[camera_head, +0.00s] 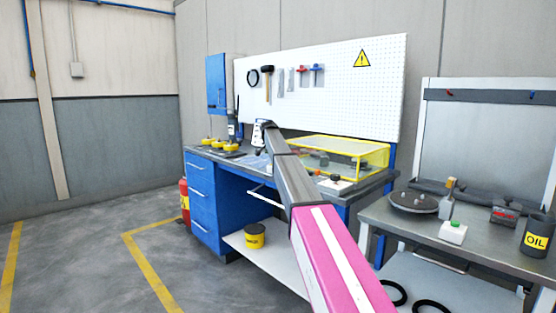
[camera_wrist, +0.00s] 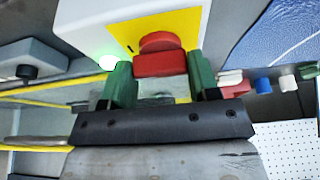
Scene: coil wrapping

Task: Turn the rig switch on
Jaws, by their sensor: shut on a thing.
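In the wrist view a white box (camera_wrist: 92,27) with a yellow plate (camera_wrist: 183,22) carries a red switch knob (camera_wrist: 160,43). My gripper (camera_wrist: 157,67) has its two green fingers on either side of the red knob and is shut on it. A green lamp (camera_wrist: 108,62) glows on the white box, beside one fingertip. In the head view my arm reaches over the blue workbench (camera_head: 203,194). There my own arm blocks a clear sight of the fingers and the switch.
A yellow-framed clear case (camera_head: 340,147) stands on the bench right of my arm. Several yellow-topped items (camera_head: 219,144) sit at the bench's left. A pegboard (camera_head: 330,90) with tools rises behind. A grey side table (camera_head: 400,222) with an oil can (camera_head: 536,236) stands at right.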

